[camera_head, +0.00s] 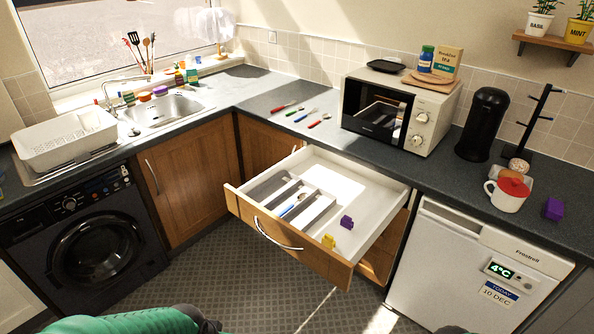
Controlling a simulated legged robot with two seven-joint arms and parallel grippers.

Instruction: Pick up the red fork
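Several small utensils lie on the dark worktop left of the microwave. Two show red: a long red-handled one (283,106) at the back left and a shorter red-handled one (319,121) nearer the front right. They are too small for me to tell surely which is the fork. A green-handled utensil (295,112) and a blue-handled utensil (305,116) lie between them. My green left arm shows at the bottom left, with a dark part at its end; its fingers cannot be made out. No right gripper can be made out. Neither arm is near the utensils.
An open white drawer (365,193) juts out below the utensils, holding cutlery in a divider, a purple block (346,222) and a yellow block (328,241). The microwave (386,110) stands right of the utensils. The sink (160,110) is at left.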

